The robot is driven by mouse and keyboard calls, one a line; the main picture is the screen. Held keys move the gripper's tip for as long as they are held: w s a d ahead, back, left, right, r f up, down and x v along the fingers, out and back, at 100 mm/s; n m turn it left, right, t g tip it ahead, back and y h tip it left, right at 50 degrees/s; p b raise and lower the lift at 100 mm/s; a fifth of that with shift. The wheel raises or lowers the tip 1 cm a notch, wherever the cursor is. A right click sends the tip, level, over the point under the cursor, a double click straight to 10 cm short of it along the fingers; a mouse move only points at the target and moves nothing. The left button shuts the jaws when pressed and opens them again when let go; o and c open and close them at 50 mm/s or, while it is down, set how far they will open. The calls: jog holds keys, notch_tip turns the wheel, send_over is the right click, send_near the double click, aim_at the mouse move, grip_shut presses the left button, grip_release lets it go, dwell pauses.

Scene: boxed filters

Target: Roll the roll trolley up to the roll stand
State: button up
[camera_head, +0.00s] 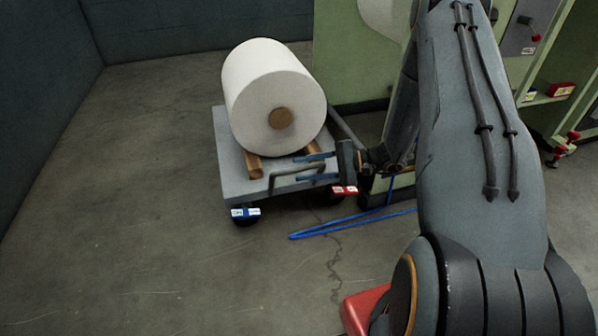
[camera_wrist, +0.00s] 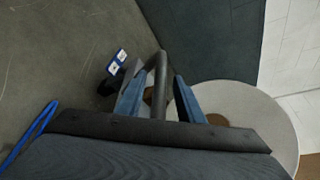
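The roll trolley (camera_head: 229,165) is a low grey platform on casters, standing left of the green machine in the head view. A large white roll (camera_head: 262,85) with a brown core lies on its wooden chocks. A grey bar handle (camera_head: 290,174) sticks out at its front; it also shows in the wrist view (camera_wrist: 161,75). My gripper (camera_head: 312,169) is at this handle, its blue fingers apart on either side of the bar. In the wrist view the gripper (camera_wrist: 158,98) shows gaps beside the bar. I cannot tell for certain which green part is the roll stand.
A green machine (camera_head: 345,60) stands behind and right of the trolley, partly hidden by my arm. A blue hose (camera_head: 335,228) lies on the floor in front. Dark walls (camera_head: 40,80) close off the left and back. The floor at left is clear.

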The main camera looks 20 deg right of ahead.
jog(key=shift+x, duration=0.9)
jog(key=shift+c, duration=0.4)
grip_shut()
